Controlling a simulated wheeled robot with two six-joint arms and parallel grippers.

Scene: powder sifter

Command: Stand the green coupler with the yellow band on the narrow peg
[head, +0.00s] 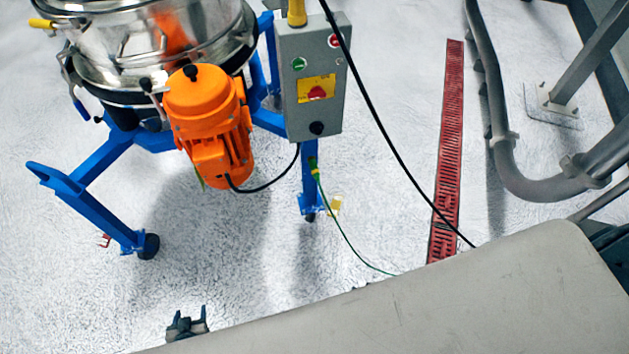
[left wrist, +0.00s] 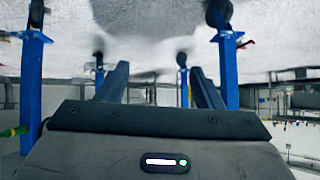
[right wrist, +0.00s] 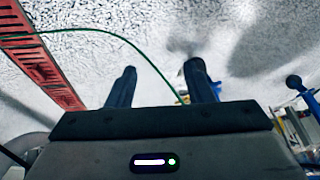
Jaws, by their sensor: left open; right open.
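I cannot make out a loose green coupler with a yellow band or a narrow peg in any view. The only green and yellow piece is a small fitting (head: 315,172) on a blue leg of the sifter, with a thin green cable running from it. My left gripper (head: 187,318) is at the bottom of the head view, over the floor; its fingers (left wrist: 160,85) are apart and empty in the left wrist view.
The sifter (head: 120,45) stands at the upper left, with an orange motor (head: 210,120), blue legs and a grey control box (head: 312,80). Black and green cables cross the floor. A red drain grate (head: 447,150) and grey pipes lie right. A plain grey surface covers the lower right.

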